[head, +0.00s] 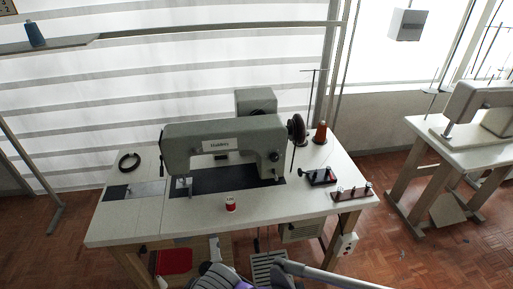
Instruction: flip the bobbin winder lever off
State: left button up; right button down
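A small black device with a red part (319,177), which looks like the bobbin winder, sits on the white table right of the sewing machine (225,145). A dark knob or lever end shows at its left side. The lever's position is too small to tell. Grey and pale links, which look like parts of my own arms, show at the bottom edge, below the table front. No gripper fingers can be made out, and nothing of mine touches the winder.
A dark red rack with several pegs (352,192) stands right of the winder. A red spool (230,203) stands near the front edge of the white table (205,222). A black ring (129,162) lies at left.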

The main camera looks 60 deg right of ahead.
aim_at(328, 168)
jog(key=z, duration=2.7)
jog(key=i+l, duration=0.35)
jog(key=i, duration=0.2)
jog(key=i+l, duration=0.3)
jog(key=i, duration=0.2)
jog(key=l+z, duration=0.05)
